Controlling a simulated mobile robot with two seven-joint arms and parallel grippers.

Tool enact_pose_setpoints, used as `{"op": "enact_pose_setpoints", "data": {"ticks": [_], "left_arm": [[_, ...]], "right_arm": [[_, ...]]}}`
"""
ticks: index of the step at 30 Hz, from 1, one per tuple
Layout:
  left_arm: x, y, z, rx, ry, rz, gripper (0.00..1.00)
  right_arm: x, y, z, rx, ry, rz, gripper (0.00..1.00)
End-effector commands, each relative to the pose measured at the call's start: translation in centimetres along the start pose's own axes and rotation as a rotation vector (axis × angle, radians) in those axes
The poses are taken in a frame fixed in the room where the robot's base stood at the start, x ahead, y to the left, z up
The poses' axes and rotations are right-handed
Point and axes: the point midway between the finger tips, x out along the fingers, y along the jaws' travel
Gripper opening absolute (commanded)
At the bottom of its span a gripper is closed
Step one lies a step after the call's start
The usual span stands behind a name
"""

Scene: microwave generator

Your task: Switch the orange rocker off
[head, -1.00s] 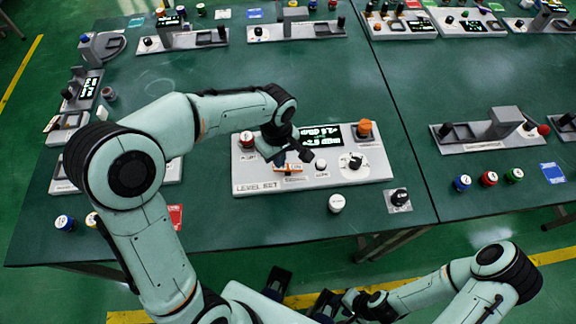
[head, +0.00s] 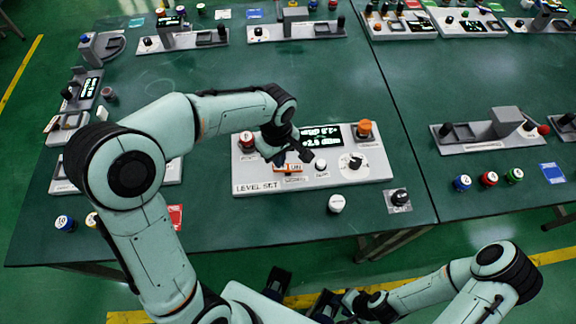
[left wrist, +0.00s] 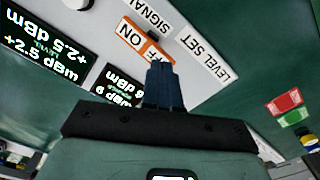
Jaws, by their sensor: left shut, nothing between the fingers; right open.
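The orange rocker (head: 288,168) sits at the front middle of the grey-white LEVEL SET panel (head: 258,187), partly hidden by my left gripper in the head view. My right gripper (head: 345,303) is low at the bottom of the head view, away from the panel.
The panel also carries a lit display (head: 320,134), a red-and-white knob (head: 247,140), an orange knob (head: 364,128), a white button (head: 320,163) and a dial (head: 355,161). A loose white knob (head: 336,203) stands in front. Bare green table lies behind the panel.

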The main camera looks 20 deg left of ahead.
Motion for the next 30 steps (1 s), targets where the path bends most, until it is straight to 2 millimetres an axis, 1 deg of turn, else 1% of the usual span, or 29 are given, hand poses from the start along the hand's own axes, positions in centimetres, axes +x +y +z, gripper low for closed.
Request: {"op": "enact_pose_setpoints", "data": {"ticks": [14, 30], "left_arm": [[0.03, 0.00, 0.00, 0.000, 0.000, 0.000, 0.00], [0.81, -0.01, 0.01, 0.000, 0.000, -0.001, 0.00]], "right_arm": [[0.02, 0.01, 0.00, 0.000, 0.000, 0.000, 0.43], [0.62, 0.24, 0.07, 0.001, -0.002, 0.001, 0.43]]}}
